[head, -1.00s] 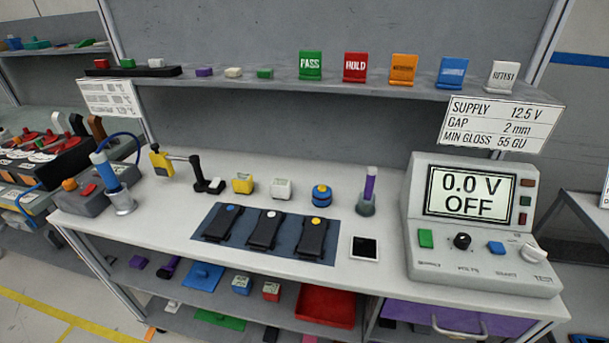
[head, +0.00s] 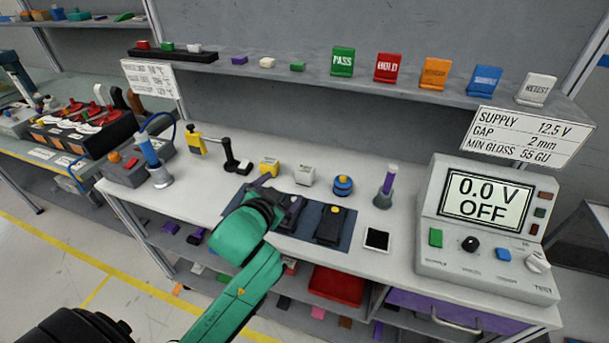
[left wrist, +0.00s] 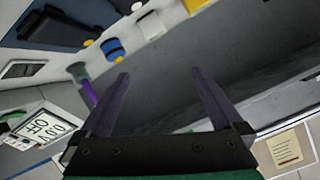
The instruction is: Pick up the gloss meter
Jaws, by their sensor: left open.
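No label marks the gloss meter. Two small boxes with light tops stand behind the blue mat: a yellow box (head: 270,167) and a white box (head: 304,175); I cannot tell which, if either, is it. The white box (left wrist: 151,25) and part of the yellow box (left wrist: 195,4) show at the top of the left wrist view. My left gripper (head: 278,191), with purple fingers, is over the mat's left part, in front of these boxes. In the left wrist view its jaws (left wrist: 158,76) are open and empty. My right gripper is not in view.
The blue mat (head: 309,238) holds black devices, partly hidden by my arm. A blue round object with a yellow top (head: 343,186) and a purple cylinder in a grey holder (head: 387,186) stand to the right. A black stand (head: 234,158) is behind-left. The grey power supply (head: 480,260) fills the right end.

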